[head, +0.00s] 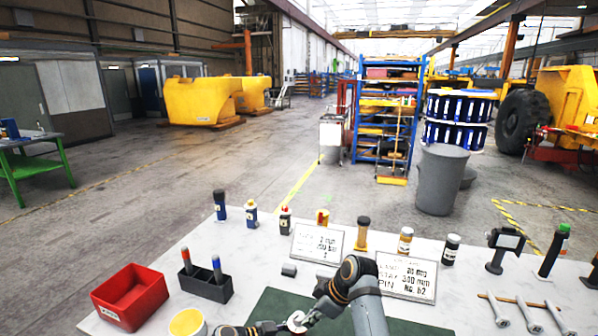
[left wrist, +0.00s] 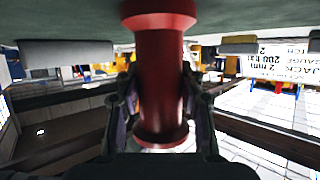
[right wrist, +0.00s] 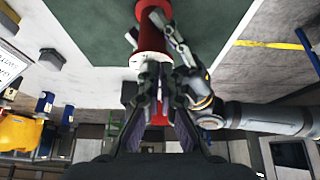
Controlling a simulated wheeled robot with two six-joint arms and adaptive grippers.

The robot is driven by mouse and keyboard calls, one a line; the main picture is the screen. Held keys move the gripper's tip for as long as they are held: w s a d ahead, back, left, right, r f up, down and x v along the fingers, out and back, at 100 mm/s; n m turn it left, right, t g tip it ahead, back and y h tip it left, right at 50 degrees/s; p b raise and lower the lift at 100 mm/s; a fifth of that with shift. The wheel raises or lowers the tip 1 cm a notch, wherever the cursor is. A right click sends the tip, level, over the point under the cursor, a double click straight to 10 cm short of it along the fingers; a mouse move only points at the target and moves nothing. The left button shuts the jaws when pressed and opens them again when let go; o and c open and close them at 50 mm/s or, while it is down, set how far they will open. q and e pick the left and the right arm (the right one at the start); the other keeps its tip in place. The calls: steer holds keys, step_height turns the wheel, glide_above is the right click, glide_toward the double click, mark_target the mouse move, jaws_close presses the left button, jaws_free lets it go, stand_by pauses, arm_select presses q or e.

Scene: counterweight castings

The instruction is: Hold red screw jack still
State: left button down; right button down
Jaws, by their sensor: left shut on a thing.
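The red screw jack (left wrist: 160,75) stands between the fingers of my left gripper (left wrist: 158,112) in the left wrist view, and that gripper is shut on its red body. In the right wrist view the jack (right wrist: 150,38) shows red with a white collar, over a dark green mat (right wrist: 90,25). My right gripper (right wrist: 155,95) is close around the jack's white and red end; whether its fingers press on it I cannot tell. In the head view my right gripper (head: 313,313) is beside the jack's pale top (head: 297,321), near the bottom edge. The jack's lower part is hidden there.
A red bin (head: 128,297) and a black holder (head: 206,285) with markers stand left on the white table. Several bottles and tools line the back edge; bolts (head: 527,312) lie at right.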

steer(key=shift+s, duration=0.1)
steer(key=shift+s+d, duration=0.1)
steer(key=shift+d, duration=0.05)
step_height(320, 180, up, 6)
stand_by(0.5)
steer(key=shift+d, duration=0.1)
step_height(320, 180, down, 6)
steer(key=w, duration=0.2)
steer(key=shift+w+d, duration=0.3)
steer(key=shift+w, duration=0.05)
steer(key=shift+a, duration=0.25)
stand_by(0.8)
steer(key=shift+s, duration=0.25)
